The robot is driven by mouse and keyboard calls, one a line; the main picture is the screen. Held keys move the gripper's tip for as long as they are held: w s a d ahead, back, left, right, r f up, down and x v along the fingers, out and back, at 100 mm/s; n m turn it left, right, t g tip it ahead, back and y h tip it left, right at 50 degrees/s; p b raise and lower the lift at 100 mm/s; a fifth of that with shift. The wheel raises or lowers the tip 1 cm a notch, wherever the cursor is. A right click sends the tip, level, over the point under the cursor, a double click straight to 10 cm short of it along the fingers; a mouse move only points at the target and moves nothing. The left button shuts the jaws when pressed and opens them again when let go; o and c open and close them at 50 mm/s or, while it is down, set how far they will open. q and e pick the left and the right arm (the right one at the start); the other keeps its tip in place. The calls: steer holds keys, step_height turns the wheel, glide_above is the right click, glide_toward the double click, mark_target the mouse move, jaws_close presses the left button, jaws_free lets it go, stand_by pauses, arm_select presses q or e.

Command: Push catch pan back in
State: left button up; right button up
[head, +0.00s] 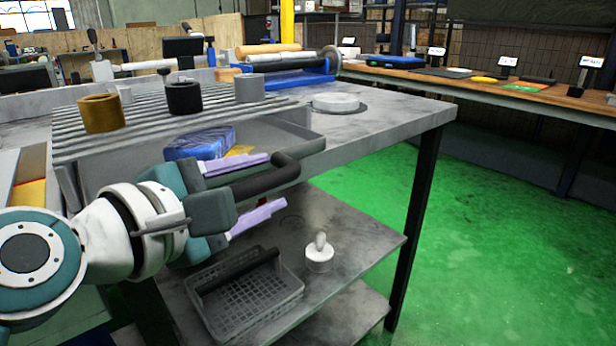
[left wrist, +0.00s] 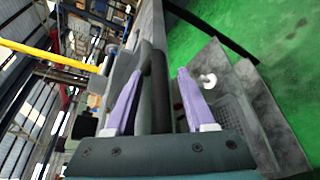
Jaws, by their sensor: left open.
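The catch pan (head: 308,147) is a grey tray under the slatted top of the bench. It stands pulled out, so its inside shows, with a blue item (head: 200,143) and something yellow (head: 238,151) in it. Its dark bar handle (head: 270,180) sticks out at the front. My left gripper (head: 277,180) has its two lilac fingers open, one on each side of the handle. In the left wrist view the dark handle (left wrist: 158,85) runs between the spread fingers (left wrist: 160,72); I cannot tell if either touches it. My right gripper is not in view.
A brass ring (head: 100,114), a black ring (head: 184,98) and a grey cylinder (head: 249,88) stand on the slatted top. A dark wire basket (head: 255,302) and a small white pot (head: 319,259) stand on the shelf below. The green floor at the right is clear.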

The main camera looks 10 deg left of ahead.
arm_select(q)
jaws_close()
stand_by(0.4)
stand_by(1.0)
